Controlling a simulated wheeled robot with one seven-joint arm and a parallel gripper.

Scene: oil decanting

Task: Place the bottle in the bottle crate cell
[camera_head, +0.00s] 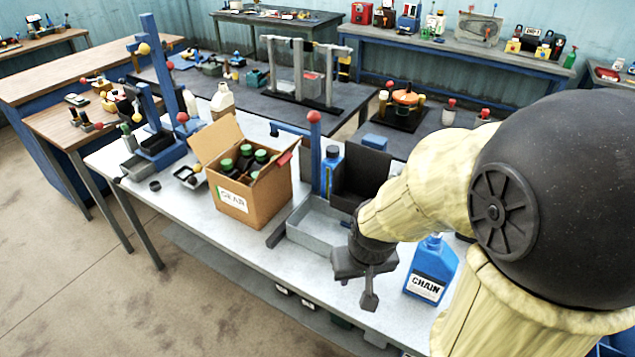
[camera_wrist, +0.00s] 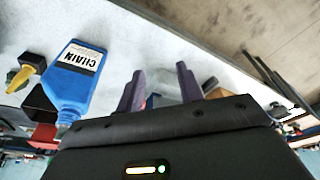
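A blue bottle labelled CHAIN (camera_head: 432,270) stands on the white bench, to the right of my gripper. It also shows in the wrist view (camera_wrist: 75,80), left of the fingers and apart from them. My gripper (camera_head: 361,285) is above the bench near its front edge, pointing down. In the wrist view my gripper (camera_wrist: 158,80) has its two fingers apart with nothing held between them. An open cardboard box (camera_head: 270,195) stands left of my gripper and holds several dark bottles with green caps (camera_head: 246,160). Its inner cells are mostly hidden. Another blue bottle (camera_head: 331,168) stands behind the grey tray.
A grey tray (camera_head: 300,238) and a blue post with a red ball (camera_head: 315,150) stand between box and gripper. A dark upright panel (camera_head: 362,172) is behind. A yellow-nozzled item (camera_wrist: 20,78) lies beside the CHAIN bottle. Bench front between box and bottle is mostly clear.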

